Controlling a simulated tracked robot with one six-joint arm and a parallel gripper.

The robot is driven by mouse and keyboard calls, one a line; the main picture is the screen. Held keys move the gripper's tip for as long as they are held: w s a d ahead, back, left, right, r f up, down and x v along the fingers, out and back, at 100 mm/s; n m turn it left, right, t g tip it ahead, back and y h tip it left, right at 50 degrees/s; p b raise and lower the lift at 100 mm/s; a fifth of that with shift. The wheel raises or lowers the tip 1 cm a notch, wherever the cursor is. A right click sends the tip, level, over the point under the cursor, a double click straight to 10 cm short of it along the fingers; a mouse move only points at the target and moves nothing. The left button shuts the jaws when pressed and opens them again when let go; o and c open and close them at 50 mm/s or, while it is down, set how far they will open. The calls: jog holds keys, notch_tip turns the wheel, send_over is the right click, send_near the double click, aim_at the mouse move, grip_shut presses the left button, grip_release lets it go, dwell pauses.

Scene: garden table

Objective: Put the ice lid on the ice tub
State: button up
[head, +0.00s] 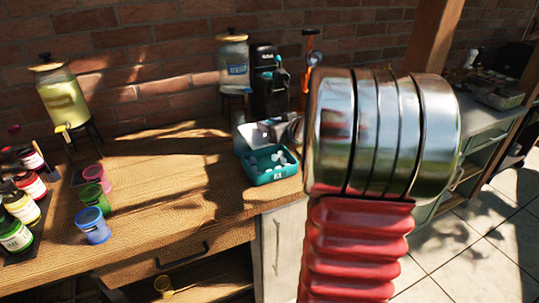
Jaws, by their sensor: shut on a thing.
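The ice tub (266,176) is a teal open box with pale ice pieces in it, near the right end of the wooden counter. My gripper (286,131) shows only in part just behind the tub, beside my large metal arm joint, which hides much of it. It is shut on a pale grey flat thing (258,134), which looks like the ice lid. This thing is behind the tub's far edge and apart from its open top. Its exact height and tilt are hard to tell.
A black machine (268,85) and a clear dispenser (233,64) stand behind the tub. A yellow drink dispenser (62,100) is at back left. Pink, green and blue cups (93,226) and several bottles (15,235) stand at left. The counter's middle is clear.

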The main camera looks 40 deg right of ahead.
jog(key=shift+f, duration=2.75)
jog(key=shift+f, duration=1.85)
jog(key=shift+f, duration=0.45)
jog(key=o, duration=1.1)
jog(key=shift+r, duration=0.15)
